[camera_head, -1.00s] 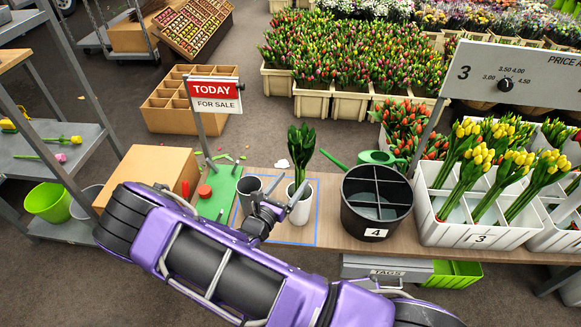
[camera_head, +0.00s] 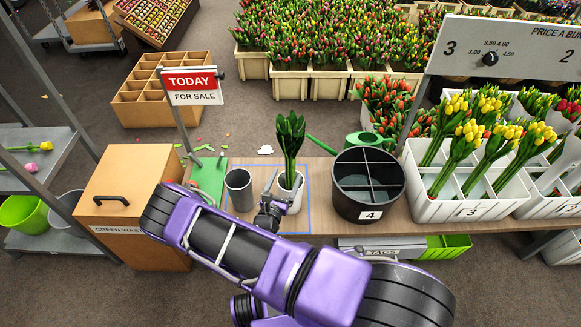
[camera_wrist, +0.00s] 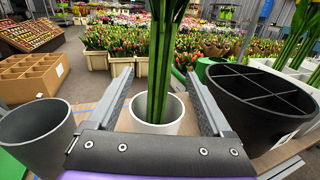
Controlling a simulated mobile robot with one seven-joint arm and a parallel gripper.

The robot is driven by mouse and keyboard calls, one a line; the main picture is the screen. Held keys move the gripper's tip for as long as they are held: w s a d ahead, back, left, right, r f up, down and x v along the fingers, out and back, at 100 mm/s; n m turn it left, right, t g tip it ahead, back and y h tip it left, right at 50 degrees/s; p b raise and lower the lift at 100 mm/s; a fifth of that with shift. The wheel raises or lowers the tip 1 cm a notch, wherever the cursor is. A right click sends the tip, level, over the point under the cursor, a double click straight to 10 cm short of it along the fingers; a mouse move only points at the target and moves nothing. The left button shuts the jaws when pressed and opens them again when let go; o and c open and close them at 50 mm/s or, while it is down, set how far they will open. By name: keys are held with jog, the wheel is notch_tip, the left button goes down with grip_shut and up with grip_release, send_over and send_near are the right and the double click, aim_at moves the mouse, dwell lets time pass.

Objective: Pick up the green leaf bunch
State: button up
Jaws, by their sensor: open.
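The green leaf bunch (camera_head: 290,142) stands upright in a white pot (camera_head: 290,193) on the table, inside a blue outline. Its stems (camera_wrist: 162,60) also show in the wrist view, rising from the white pot (camera_wrist: 157,121). My gripper (camera_head: 271,203) is at the near left side of the white pot. In the wrist view my gripper (camera_wrist: 162,103) is open, one finger on each side of the stems in the picture. No contact with the stems shows. The bunch's top is out of the wrist view.
A grey cup (camera_head: 239,190) stands left of the pot and a black divided bucket (camera_head: 368,205) right of it. A green watering can (camera_head: 362,142) is behind. A sale sign (camera_head: 192,85) and a brown box (camera_head: 130,215) stand left. White crates (camera_head: 440,208) hold yellow tulips.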

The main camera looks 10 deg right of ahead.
jog(key=x, duration=0.7)
jog(key=shift+w+d+r, duration=0.1)
jog(key=shift+w+d, duration=0.15)
jog(key=shift+w, duration=0.05)
grip_shut()
